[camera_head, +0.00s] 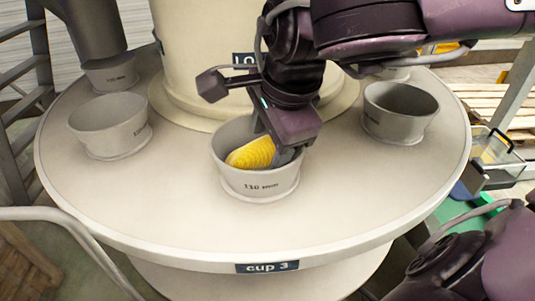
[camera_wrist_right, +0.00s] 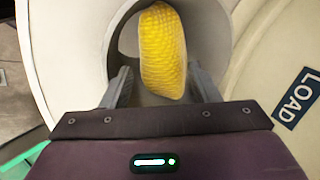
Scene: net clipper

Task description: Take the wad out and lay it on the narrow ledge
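The wad is a ribbed yellow piece (camera_head: 251,153) lying tilted inside the front grey cup (camera_head: 260,186), above the "cup 3" label. My right gripper (camera_head: 273,142) reaches down into this cup from above, at the wad's right side. In the right wrist view the wad (camera_wrist_right: 162,50) stands between the two grey fingers. The fingers are apart, with a clear gap on the left and a smaller one on the right. I cannot tell which surface is the narrow ledge. My left gripper is not in view.
The cups stand on a round cream table (camera_head: 345,205). Other cups stand at the left (camera_head: 110,125) and right (camera_head: 398,112). A thick cream column (camera_head: 200,60) rises behind the front cup. A clear-walled tray (camera_head: 495,165) is at the right, beyond the table edge.

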